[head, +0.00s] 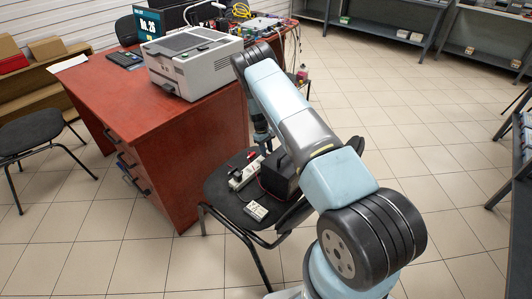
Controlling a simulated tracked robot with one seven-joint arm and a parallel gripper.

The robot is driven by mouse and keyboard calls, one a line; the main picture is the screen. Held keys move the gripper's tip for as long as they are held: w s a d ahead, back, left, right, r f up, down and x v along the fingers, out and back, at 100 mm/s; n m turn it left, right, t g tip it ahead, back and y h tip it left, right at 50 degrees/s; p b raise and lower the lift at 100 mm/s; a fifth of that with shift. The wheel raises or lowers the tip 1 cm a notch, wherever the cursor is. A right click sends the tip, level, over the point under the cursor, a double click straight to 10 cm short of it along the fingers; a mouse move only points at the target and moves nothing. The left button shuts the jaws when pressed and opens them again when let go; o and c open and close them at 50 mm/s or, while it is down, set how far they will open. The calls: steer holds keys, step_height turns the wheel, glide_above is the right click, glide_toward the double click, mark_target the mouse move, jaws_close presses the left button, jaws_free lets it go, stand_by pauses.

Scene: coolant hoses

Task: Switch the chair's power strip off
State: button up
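A black chair (222,199) stands right of the red-brown desk. A white power strip (245,173) lies on its seat, set at a slant, with dark plugs and a small red part near its far end. I cannot tell the switch's position at this size. My arm comes from the lower right and bends down beyond the strip. My gripper (265,146) is mostly hidden behind my arm, above the far side of the chair. Its fingers are too small and covered to read. I see no contact with the strip.
A black box (279,174) sits on the seat right of the strip, partly behind my arm. A small white device (256,211) with a thin cable lies near the seat's front. The desk (187,160) bears a printer (193,62). Tiled floor is free at right.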

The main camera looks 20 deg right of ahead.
steer(key=v, duration=1.2)
steer(key=shift+r, duration=0.2)
